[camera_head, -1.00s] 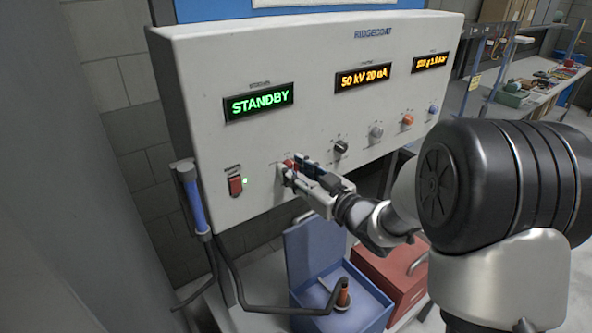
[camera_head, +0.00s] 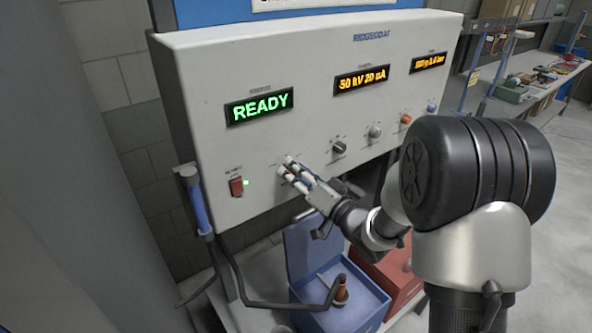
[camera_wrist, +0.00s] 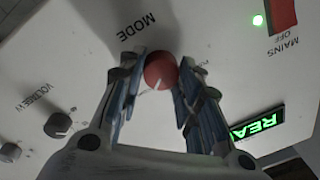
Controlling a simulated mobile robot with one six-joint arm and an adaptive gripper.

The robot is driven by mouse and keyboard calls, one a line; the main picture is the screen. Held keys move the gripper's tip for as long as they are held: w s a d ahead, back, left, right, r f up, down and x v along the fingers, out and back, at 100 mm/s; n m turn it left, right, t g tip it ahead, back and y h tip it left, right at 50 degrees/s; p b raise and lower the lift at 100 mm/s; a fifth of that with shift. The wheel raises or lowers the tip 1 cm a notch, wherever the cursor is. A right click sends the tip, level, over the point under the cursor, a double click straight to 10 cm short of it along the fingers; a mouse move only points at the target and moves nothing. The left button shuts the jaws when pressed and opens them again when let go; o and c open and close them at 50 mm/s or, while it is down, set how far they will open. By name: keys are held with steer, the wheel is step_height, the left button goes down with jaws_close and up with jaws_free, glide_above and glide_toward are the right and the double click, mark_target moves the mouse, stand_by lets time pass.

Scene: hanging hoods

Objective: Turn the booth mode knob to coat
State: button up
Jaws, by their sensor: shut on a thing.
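The mode knob (camera_wrist: 160,70) is round and red, with a pale pointer line, below the printed word MODE in the wrist view. My gripper (camera_head: 287,169) is at the panel's lower left and is shut on this knob, one finger on each side. The fingers mostly hide the knob in the head view. The small position labels around it are covered or too small to read, so I cannot tell its exact setting from them. The status display (camera_head: 259,106) reads READY in green.
The grey control panel (camera_head: 310,60) also carries a black knob (camera_head: 339,147), a grey knob (camera_head: 375,132), an orange knob (camera_head: 405,119) and a red mains switch (camera_head: 236,186) with a lit green lamp. A blue bin (camera_head: 350,308) and a red box (camera_head: 402,285) stand below.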

steer(key=shift+m, duration=0.5)
steer(key=o, duration=1)
steer(key=shift+o, duration=0.2)
steer(key=v, duration=1.2)
steer(key=shift+f, duration=0.1)
